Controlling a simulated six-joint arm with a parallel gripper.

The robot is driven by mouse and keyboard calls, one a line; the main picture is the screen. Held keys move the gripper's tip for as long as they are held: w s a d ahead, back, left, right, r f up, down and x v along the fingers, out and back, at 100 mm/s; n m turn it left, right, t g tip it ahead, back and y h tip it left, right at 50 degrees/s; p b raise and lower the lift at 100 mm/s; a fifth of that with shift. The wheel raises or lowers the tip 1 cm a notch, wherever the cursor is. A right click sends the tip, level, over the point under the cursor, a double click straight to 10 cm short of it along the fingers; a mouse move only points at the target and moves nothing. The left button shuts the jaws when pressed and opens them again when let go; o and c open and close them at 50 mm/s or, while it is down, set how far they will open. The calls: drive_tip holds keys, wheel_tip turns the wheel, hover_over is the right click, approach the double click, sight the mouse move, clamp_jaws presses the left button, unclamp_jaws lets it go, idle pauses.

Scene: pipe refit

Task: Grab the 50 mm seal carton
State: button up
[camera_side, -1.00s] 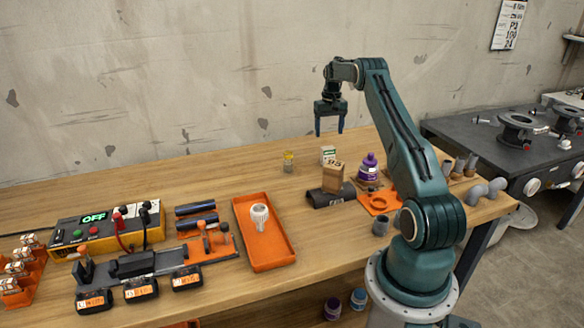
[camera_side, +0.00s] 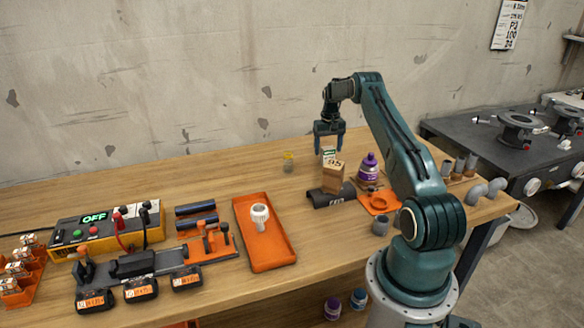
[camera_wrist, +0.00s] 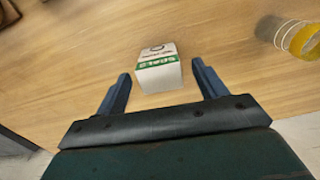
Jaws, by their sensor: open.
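A small white carton with a green band (camera_wrist: 158,68) stands on the table in the wrist view; its lettering looks like "SEALS", but I cannot read a size. In the side view this carton (camera_side: 328,155) is partly hidden by my gripper and a brown carton. My gripper (camera_side: 329,144) is open and empty, pointing down just above the white carton. In the wrist view the carton appears between the two blue fingers of my gripper (camera_wrist: 161,72), with a gap on each side. I see no contact.
The brown carton marked 95 (camera_side: 332,177) stands close in front, by a dark half-pipe (camera_side: 322,199). A purple bottle (camera_side: 370,163) is to the right.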

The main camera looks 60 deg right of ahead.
sight(328, 148)
drive_tip(key=shift+f, duration=0.8)
drive_tip(key=c, duration=1.1)
drive_tip(key=shift+r, duration=0.2)
wheel_tip(328, 148, up, 20)
drive_tip(key=shift+f, duration=0.15)
